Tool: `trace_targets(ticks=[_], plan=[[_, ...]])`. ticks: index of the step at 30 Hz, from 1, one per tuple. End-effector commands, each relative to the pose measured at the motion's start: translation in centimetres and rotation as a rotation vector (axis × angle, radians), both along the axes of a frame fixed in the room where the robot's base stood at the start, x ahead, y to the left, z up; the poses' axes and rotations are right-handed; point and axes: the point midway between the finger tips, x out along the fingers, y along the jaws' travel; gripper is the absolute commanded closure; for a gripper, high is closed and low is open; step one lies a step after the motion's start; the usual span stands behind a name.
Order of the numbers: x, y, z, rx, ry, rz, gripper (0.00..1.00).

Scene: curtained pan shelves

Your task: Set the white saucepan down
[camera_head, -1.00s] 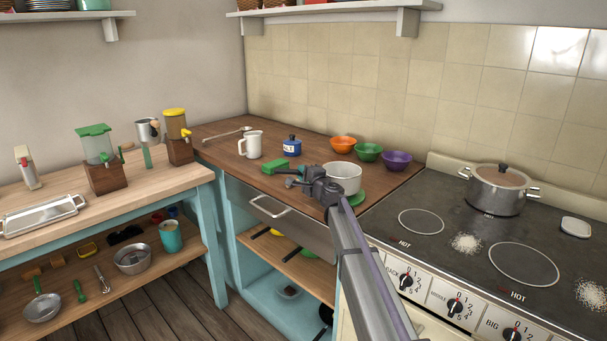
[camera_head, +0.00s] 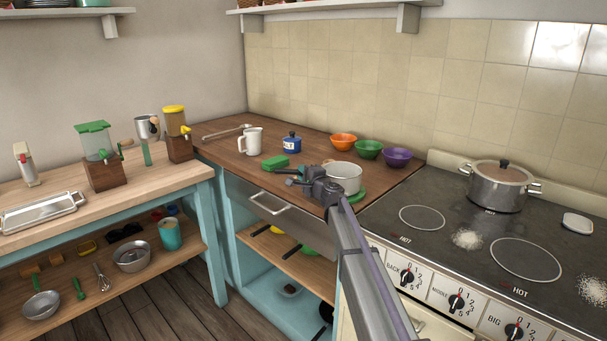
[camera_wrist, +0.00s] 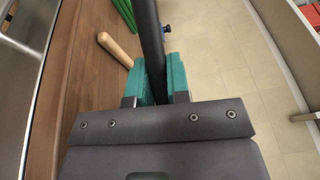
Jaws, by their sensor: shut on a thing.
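The white saucepan (camera_head: 344,175) is upright at the right end of the wooden counter (camera_head: 232,158), near the stove. Its underside is hidden, so I cannot tell whether it touches the surface below. A green plate or lid (camera_head: 358,196) shows partly at its lower right. My gripper (camera_wrist: 158,82), with teal fingers, is shut on a dark bar-like handle (camera_wrist: 151,35) in the wrist view. In the head view my wrist is in front of the saucepan's near left side and hides its handle. The saucepan's body is not clear in the wrist view.
Orange (camera_head: 343,142), green (camera_head: 368,150) and purple (camera_head: 397,158) bowls stand behind. A lidded steel pot (camera_head: 497,188) is on the stove.

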Motion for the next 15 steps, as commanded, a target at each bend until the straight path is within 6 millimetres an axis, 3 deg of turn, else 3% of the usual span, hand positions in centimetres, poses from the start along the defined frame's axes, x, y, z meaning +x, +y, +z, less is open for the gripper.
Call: trace_targets(ticks=[9, 10, 15], plan=[[0.00, 0.00, -0.50, -0.001, 0.000, 0.000, 1.00], [0.00, 0.00, -0.48, -0.001, 0.000, 0.000, 0.82], [0.00, 0.00, -0.42, -0.001, 0.000, 0.000, 0.66]])
